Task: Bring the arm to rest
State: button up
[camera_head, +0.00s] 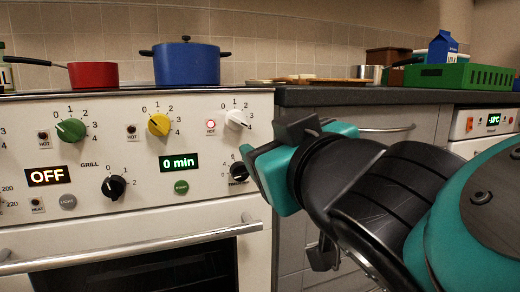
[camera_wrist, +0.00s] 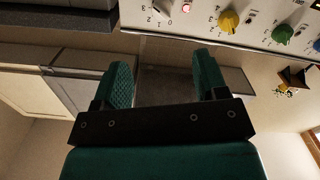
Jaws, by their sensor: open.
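My gripper (camera_head: 262,172) is teal and black and sits in front of the stove's right edge, close to the lower right black knob (camera_head: 239,172) in the head view. From this view I cannot tell whether it touches the panel. In the wrist view my gripper (camera_wrist: 162,62) has its two green fingers apart, with nothing between them. My arm reaches in from the right of the head view, bent and low in front of the cabinets.
The white stove (camera_head: 140,222) has green, yellow and white knobs, and the lamp by the white knob (camera_head: 236,119) glows red. A red pot (camera_head: 93,75) and blue pot (camera_head: 186,63) stand on top. A green crate (camera_head: 440,76) stands on the right counter (camera_head: 350,97).

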jog(key=d+f+m+g+h+p, duration=0.2)
jog(key=d+f+g+h+p, duration=0.1)
jog(key=d+f+g, duration=0.65)
jog(key=s+f+n+g+y+p, duration=0.25)
jog(key=s+g, duration=0.45)
jog(key=s, duration=0.5)
notch_tip(320, 180, up, 38)
jog(key=p, duration=3.7)
jog(key=shift+d+f+p, duration=0.2)
jog(key=shift+d+p, duration=0.1)
